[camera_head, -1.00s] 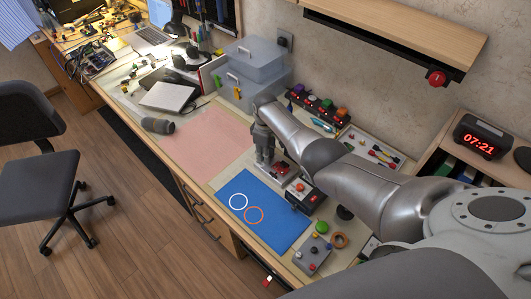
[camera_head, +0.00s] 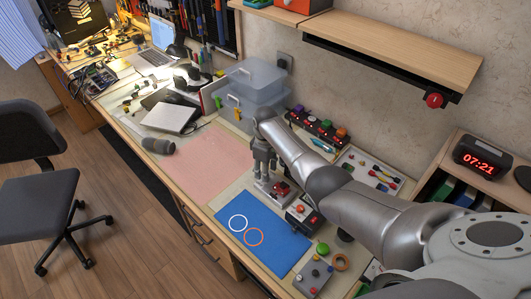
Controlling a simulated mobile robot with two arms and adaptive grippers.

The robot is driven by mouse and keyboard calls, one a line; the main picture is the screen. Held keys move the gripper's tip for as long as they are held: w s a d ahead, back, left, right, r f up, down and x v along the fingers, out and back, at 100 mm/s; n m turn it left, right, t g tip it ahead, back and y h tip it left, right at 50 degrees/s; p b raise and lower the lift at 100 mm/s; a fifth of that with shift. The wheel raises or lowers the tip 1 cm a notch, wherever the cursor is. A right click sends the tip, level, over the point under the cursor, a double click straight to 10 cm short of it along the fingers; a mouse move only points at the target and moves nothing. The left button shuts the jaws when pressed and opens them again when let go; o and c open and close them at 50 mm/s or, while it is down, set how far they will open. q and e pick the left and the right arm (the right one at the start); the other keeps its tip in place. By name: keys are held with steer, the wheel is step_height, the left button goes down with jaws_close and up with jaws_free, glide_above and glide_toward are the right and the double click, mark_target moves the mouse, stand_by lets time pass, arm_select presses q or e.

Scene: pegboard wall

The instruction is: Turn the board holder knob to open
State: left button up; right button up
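A small board holder (camera_head: 281,189) with a grey base and a red part stands on the workbench, just behind the blue mat. My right gripper (camera_head: 263,174), on the arm coming in from the right, points down at the holder's left end. Its fingertips are at or just above the holder; contact cannot be made out. The gripper covers that end, so the knob cannot be made out. Whether the fingers are open or shut is too small to tell. My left gripper is not in view.
A blue mat (camera_head: 250,206) with two rings lies in front of the holder. A black box with a red button (camera_head: 300,209) stands right of it, and a grey control box (camera_head: 314,277) nearer. Grey bins (camera_head: 258,84) stand behind. The pink mat (camera_head: 200,165) is clear.

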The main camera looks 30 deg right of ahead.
step_height(320, 180, up, 9)
steer(key=shift+r, duration=0.15)
stand_by(0.6)
